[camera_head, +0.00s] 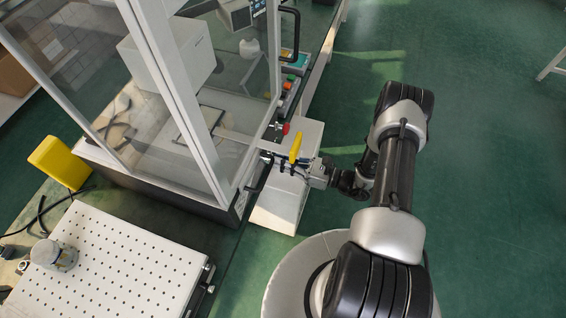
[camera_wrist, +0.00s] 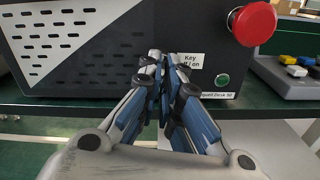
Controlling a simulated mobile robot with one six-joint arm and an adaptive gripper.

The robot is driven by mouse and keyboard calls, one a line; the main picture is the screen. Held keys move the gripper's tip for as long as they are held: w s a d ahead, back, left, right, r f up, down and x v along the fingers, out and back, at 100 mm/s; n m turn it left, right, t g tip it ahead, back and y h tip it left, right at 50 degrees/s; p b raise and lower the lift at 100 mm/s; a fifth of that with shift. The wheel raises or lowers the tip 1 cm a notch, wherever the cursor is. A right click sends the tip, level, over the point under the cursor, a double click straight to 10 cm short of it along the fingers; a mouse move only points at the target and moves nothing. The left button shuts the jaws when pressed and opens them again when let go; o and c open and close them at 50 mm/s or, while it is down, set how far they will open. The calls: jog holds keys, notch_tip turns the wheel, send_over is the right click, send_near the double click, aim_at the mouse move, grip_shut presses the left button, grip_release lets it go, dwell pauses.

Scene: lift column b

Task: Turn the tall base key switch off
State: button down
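The black front panel of the tall base (camera_wrist: 110,75) fills the wrist view. A white label (camera_wrist: 190,66) reading "Key off / on" is on it. The key switch is just left of this label and is hidden behind my fingertips, so its angle cannot be read. My gripper (camera_wrist: 163,62) has its two fingertips close together at the panel, around the key's place, with only a narrow gap between them. In the head view my gripper (camera_head: 286,167) reaches from the right to the front of the base under the glass enclosure (camera_head: 165,75).
A red stop button (camera_wrist: 254,22) and a green button (camera_wrist: 222,80) sit right of the key. A box with coloured buttons (camera_wrist: 293,72) stands farther right. A perforated white plate (camera_head: 115,255) is at the lower left.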

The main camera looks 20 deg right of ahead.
jog(key=shift+n, duration=1.1)
jog(key=c, duration=1.8)
grip_release()
jog(key=v, duration=1.2)
